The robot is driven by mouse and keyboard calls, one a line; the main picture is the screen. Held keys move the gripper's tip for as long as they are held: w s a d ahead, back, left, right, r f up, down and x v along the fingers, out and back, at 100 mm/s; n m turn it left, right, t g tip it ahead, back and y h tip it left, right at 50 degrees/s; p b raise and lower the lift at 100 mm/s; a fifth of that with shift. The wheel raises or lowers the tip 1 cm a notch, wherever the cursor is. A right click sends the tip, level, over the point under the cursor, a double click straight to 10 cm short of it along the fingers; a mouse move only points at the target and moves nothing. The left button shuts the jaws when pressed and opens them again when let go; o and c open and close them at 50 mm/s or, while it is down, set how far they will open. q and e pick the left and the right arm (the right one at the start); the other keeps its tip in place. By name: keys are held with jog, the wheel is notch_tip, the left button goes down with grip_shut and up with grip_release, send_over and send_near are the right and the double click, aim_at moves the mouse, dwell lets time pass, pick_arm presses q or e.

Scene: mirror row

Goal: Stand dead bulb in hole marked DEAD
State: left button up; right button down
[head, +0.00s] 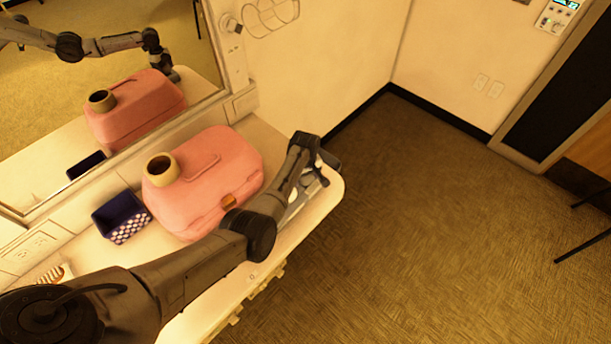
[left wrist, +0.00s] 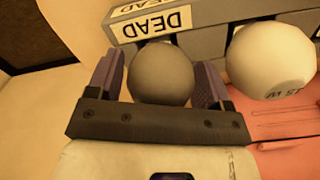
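My left gripper (head: 318,170) is over the far right end of the counter. In the left wrist view its two fingers (left wrist: 160,78) lie close against both sides of a round grey bulb, the dead bulb (left wrist: 161,72). A grey rack (left wrist: 205,28) with a label reading DEAD (left wrist: 157,22) is right behind the bulb. The bulb's lower end and the hole are hidden, so I cannot tell whether it is seated. A white bulb (left wrist: 270,62) with printing on it is at the rack, to the right. My right gripper is not in view.
A pink case (head: 205,180) with a tan ring-shaped object (head: 161,169) on it stands left of the gripper, close under my forearm. A dark blue basket (head: 121,217) is further left. A mirror (head: 110,75) lines the wall behind. Open floor lies right of the counter.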

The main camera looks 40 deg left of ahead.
pick_arm(q)
jog(key=shift+r, duration=0.15)
notch_tip(320, 180, up, 12)
jog(key=shift+f+p, duration=0.1)
jog(key=shift+p, duration=0.3)
jog(key=s+d+f+m+t+y, duration=0.2)
jog(key=s+f+m, duration=0.35)
jog(key=s, duration=0.65)
jog(key=s+d+m+h, duration=0.1)
jog(key=s+d+m, duration=0.3)
jog(key=s, duration=0.9)
jog(key=s+d+r+m+t+h, duration=0.1)
jog(key=s+d+m, duration=0.4)
jog(key=s+d, duration=0.5)
jog(key=s, duration=0.3)
jog(key=shift+s+t, duration=0.3)
jog(key=shift+s, duration=0.1)
jog(key=shift+m, duration=0.25)
dwell(2.5)
